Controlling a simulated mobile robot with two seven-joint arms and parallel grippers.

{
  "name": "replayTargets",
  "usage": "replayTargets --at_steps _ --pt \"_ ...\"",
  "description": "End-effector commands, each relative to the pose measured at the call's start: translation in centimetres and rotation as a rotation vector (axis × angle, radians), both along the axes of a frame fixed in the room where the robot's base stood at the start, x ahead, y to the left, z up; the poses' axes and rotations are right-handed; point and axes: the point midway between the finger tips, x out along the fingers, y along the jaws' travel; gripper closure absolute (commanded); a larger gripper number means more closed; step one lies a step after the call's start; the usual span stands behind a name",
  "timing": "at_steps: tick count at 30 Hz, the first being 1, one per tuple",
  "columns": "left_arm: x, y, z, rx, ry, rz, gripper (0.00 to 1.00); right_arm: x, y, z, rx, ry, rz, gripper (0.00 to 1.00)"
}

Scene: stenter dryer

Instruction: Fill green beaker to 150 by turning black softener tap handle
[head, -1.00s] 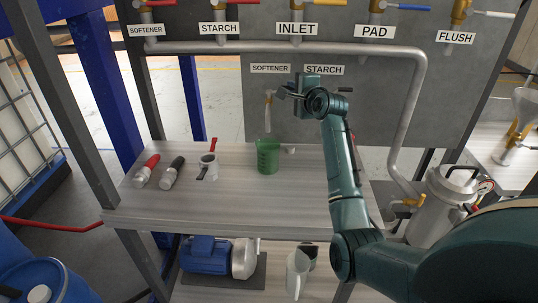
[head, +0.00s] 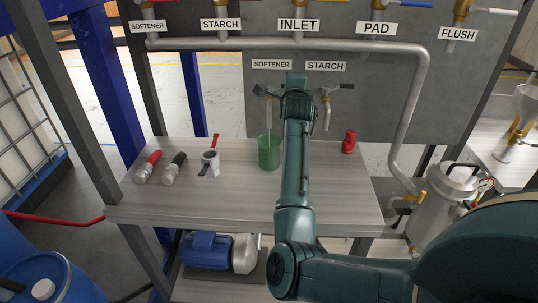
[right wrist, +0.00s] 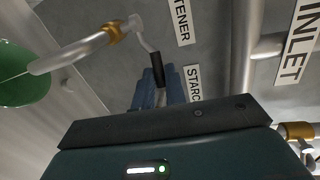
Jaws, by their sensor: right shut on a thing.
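The green beaker (head: 268,155) stands upright on the table under the lower softener tap (head: 268,96). In the right wrist view the green beaker (right wrist: 18,78) is at the left edge, and a thin pale stream runs from the tap spout (right wrist: 72,55) into it. The black softener tap handle (right wrist: 156,68) is between the blue fingers of my right gripper (right wrist: 157,82), which is shut on it. In the head view my right arm hides this grip. The beaker's marks and liquid level are too small to read. My left gripper is out of view.
The starch tap (head: 327,97) is just right of my arm. A red bottle (head: 348,142) stands at the table's right rear. The front of the table is mostly clear.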

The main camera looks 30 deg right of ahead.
Motion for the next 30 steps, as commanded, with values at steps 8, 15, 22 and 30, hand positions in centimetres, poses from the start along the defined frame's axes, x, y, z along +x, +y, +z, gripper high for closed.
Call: replayTargets --at_steps 8,15,22,30 --pt "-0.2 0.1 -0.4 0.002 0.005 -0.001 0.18 0.0 0.2 0.0 0.001 -0.002 -0.011 1.0" --pt "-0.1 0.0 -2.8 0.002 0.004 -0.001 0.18 -0.2 1.1 -0.6 0.003 -0.003 -0.131 1.0" --pt "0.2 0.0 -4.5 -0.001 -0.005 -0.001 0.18 -0.4 1.5 -0.2 -0.001 -0.004 -0.21 1.0" --pt "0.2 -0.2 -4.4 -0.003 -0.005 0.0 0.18 -0.5 1.5 0.1 0.001 -0.007 -0.216 1.0"
